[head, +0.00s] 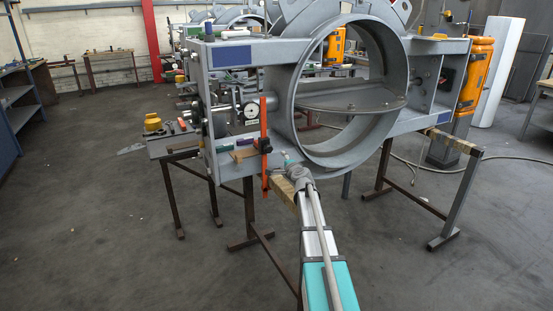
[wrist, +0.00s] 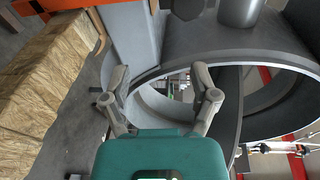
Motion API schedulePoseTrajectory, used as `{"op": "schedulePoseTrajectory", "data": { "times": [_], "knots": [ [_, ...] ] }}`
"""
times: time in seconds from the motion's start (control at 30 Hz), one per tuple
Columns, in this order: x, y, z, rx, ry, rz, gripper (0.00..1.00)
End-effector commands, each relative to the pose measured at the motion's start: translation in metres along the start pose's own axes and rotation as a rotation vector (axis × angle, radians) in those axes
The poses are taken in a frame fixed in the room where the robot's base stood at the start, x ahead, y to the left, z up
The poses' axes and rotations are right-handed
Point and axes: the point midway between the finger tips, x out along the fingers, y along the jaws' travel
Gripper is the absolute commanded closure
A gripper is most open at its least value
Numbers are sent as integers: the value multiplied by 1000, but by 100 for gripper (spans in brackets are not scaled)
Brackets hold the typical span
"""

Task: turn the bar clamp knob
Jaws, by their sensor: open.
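The bar clamp (head: 264,125) is a long upright orange bar on the front left of the grey steel frame. An orange part, apparently of this clamp, shows at the top left of the wrist view (wrist: 75,6). I cannot clearly pick out its knob in either view. My gripper (wrist: 160,82) has its two grey fingers spread apart with nothing between them. In the head view my gripper (head: 291,165) is just right of the clamp's lower part, partly hidden by my own arm.
The grey frame (head: 232,58) with a large round ring (head: 285,95) stands on brown trestles. A wooden beam (head: 283,188) lies under the frame, near my arm; it also fills the left of the wrist view (wrist: 45,85). Open floor lies at the left.

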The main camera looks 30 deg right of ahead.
Motion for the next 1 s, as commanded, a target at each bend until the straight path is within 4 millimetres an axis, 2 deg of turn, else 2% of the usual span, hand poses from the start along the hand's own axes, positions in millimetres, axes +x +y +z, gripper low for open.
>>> {"op": "schedulePoseTrajectory", "data": {
  "times": [0.2,0.4,1.0],
  "knots": [
    [0,-11,18,67,-97,-58,23],
    [-2,-20,26,100,-146,-101,23],
    [-2,-22,27,107,-155,-112,23]
  ]
}}
